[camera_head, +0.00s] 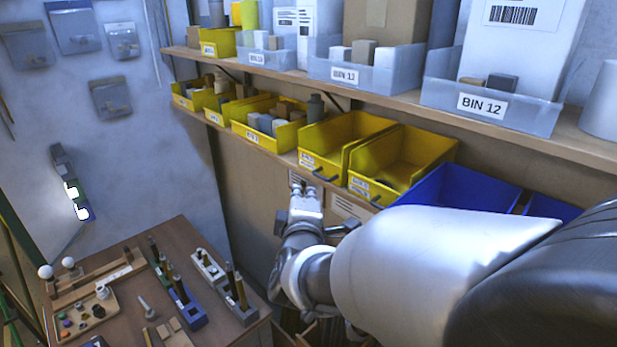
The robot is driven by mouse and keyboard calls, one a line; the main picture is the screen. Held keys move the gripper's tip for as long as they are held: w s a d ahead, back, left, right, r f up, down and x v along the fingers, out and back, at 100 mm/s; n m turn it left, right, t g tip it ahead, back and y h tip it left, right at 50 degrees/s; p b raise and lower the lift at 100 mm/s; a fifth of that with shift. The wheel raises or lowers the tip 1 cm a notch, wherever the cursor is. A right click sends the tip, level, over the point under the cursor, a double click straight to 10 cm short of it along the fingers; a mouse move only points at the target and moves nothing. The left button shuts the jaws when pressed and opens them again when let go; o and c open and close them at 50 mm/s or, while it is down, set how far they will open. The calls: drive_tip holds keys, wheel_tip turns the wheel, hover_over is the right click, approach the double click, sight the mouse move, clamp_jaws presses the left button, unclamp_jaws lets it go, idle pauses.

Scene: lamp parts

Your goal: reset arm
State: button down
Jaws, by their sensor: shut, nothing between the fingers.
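My arm reaches in from the right side of the head view. My gripper (298,182) is at its far end, pointing away from me, just below the front of the yellow bins on the lower shelf. It is small in the picture, looks shut and holds nothing that I can see. The wooden table (118,255) stands at the lower left, apart from the gripper. On it are a wooden rack with two white balls (68,262), a tray of small coloured parts (85,314) and several holders with upright dark rods (190,309).
The upper shelf (395,98) carries clear bins, one labelled BIN 12 (482,105), and boxes. The lower shelf holds several yellow bins (345,132) and a blue bin (455,190), close to my arm. Small panels hang on the left wall. The space between table and shelf is open.

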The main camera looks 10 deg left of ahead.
drive_tip(key=s+d+f+m+g+b, duration=0.3)
drive_tip(key=s+d+f+m+b, duration=0.2)
drive_tip(key=s+f+b, duration=0.3)
drive_tip(key=s+d+f+m+g+h+b, duration=0.1)
drive_tip(key=s+d+f+m+g+b, duration=0.3)
drive_tip(key=s+f, duration=0.8)
drive_tip(key=s+d+f+m+g+h+b, duration=0.1)
drive_tip(key=s+d+f+m+g+b, duration=0.3)
drive_tip(key=s+d+f+m+b, duration=0.4)
drive_tip(key=s+d+f+b, duration=0.2)
drive_tip(key=s+d+b, duration=0.1)
drive_tip(key=s+b, duration=0.1)
drive_tip(key=shift+d+f, duration=0.15)
drive_tip(key=shift+f, duration=0.1)
drive_tip(key=shift+s, duration=0.1)
